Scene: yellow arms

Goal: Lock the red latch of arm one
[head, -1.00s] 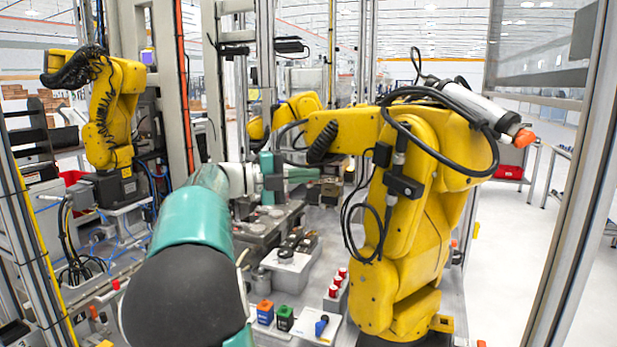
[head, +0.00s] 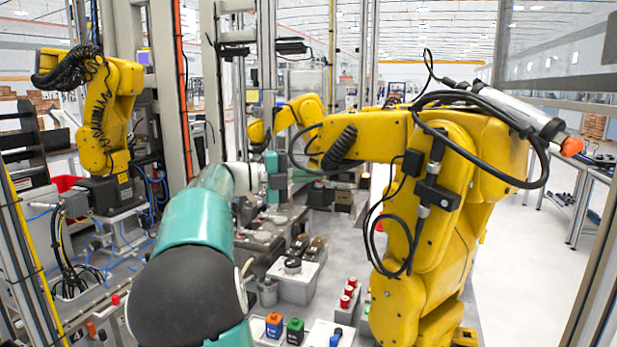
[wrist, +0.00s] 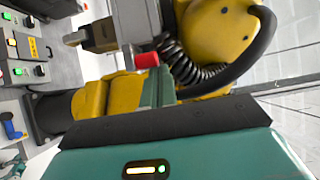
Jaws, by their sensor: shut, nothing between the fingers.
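The large yellow arm (head: 440,190) stands at the right in the head view, with a grey cylinder ending in an orange-red tip (head: 571,147). In the wrist view, a yellow arm (wrist: 218,35) fills the top beside a black coiled hose. A small red piece (wrist: 146,60) on a grey part shows right at the tips of my gripper (wrist: 153,78); I cannot tell if it is the latch or if they touch. My gripper's teal fingers are together with nothing between them.
Another yellow arm (head: 100,110) stands at the left and a smaller one (head: 300,110) farther back. Several boxes and a grey block with red knobs (head: 347,300) lie on the bench below. Metal posts stand around; open floor (head: 510,250) lies at the right.

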